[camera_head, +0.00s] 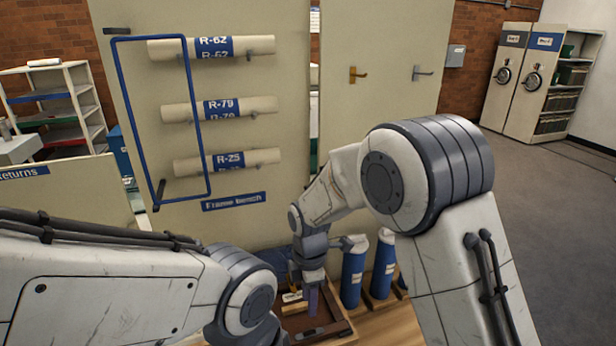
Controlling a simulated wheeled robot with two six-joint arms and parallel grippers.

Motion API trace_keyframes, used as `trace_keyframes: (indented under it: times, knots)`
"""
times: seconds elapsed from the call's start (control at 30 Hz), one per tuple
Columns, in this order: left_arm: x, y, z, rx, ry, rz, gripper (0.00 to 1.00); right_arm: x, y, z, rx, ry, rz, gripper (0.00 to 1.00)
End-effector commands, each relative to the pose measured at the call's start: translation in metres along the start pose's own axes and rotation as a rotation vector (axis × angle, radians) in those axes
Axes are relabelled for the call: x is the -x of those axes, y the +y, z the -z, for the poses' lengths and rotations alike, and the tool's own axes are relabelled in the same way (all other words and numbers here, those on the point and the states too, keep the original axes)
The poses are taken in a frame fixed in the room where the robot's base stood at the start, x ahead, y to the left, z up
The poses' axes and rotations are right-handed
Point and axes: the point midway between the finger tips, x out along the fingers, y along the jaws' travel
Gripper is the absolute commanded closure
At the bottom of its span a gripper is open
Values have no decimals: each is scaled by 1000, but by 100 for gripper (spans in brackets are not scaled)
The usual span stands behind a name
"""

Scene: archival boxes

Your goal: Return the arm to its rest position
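My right arm (331,190) comes in from the right, bends over the bench and points down. My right gripper (311,291) is low over a brown tray (337,330) at the bottom centre. Its fingers are small and dark here, so I cannot tell whether they are open, shut or touching anything. My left arm (110,285) crosses the lower left, and its joint covers the tray's left part. My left gripper does not show.
Two blue cylinders (353,272) (383,264) with pale tops stand right of the tray, close to my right arm. A panel (240,140) behind holds labelled rolls (222,109) and a blue frame (122,85). Two hooks (358,75) (422,73) are further right. Open floor lies right.

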Motion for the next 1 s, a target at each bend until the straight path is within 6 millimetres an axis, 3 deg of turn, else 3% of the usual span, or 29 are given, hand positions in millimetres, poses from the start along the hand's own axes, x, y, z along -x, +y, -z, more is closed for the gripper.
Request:
trace_keyframes:
  times: [0.17, 0.3, 0.5, 0.6, 0.73, 1.0]
  knots:
    - [0, 0, 0, 0, 0, 0, 50, 50, -54, 20, -275, 22, -16, 60]
    - [0, 0, 0, 0, 0, 0, 50, 84, -121, 30, -595, 48, -12, 60]
    - [0, 0, 0, 0, 0, 0, 50, 103, -204, 30, -986, 79, 9, 60]
    - [0, 0, 0, 0, 0, 0, 50, 104, -230, 26, -1111, 85, 21, 60]
    - [0, 0, 0, 0, 0, 0, 50, 103, -245, 25, -1196, 89, 28, 60]
    - [0, 0, 0, 0, 0, 0, 50, 103, -247, 24, -1213, 88, 31, 60]
